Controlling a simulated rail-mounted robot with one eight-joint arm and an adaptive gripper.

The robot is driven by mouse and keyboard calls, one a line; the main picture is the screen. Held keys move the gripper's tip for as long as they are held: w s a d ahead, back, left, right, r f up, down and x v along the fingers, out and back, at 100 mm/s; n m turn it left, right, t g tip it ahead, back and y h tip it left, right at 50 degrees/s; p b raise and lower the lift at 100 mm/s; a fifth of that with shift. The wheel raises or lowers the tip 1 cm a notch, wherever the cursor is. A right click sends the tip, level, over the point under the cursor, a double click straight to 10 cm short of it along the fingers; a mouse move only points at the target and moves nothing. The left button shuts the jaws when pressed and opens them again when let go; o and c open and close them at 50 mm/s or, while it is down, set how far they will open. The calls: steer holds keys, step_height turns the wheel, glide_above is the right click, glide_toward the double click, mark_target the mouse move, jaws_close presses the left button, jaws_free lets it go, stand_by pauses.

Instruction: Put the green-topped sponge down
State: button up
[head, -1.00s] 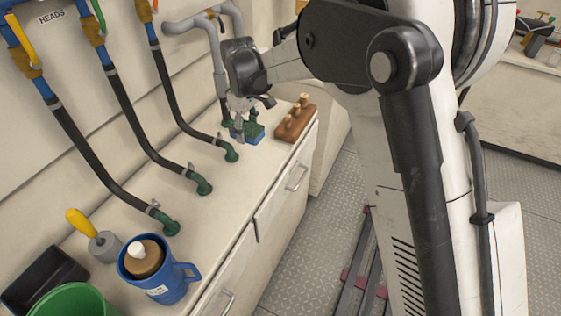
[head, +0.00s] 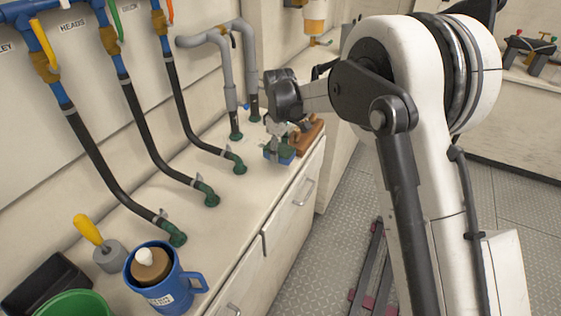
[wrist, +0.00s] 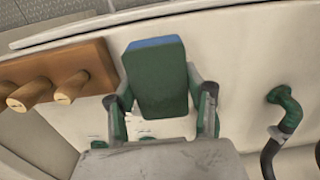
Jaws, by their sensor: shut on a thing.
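The sponge (head: 279,154) has a green top and a blue lower side. It is near the counter's front edge, just in front of the wooden block. In the wrist view the sponge (wrist: 160,80) sits between the two fingers, its green face toward the camera. My gripper (head: 281,146) is shut on it from above; in the wrist view my gripper (wrist: 160,105) has one finger on each side of the sponge. I cannot tell whether its underside touches the counter (head: 215,225).
A wooden block with pegs (head: 310,133) stands close beside the sponge. Black hoses end at green fittings (head: 240,166) along the counter. A blue mug (head: 165,285), yellow-handled tool (head: 90,230), black tray (head: 45,285) and green tub (head: 75,304) are at the near end.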

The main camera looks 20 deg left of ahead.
mark_target(280, 166)
steer(key=shift+w+d+f, duration=0.15)
steer(key=shift+w+f, duration=0.1)
steer(key=shift+f, duration=0.1)
steer(key=shift+f+b, duration=0.3)
steer(key=shift+f, duration=1.5)
steer(key=shift+f, duration=0.2)
steer(key=o, duration=1.2)
steer(key=shift+r, duration=0.2)
step_height(280, 166, up, 12)
steer(key=shift+p, duration=0.7)
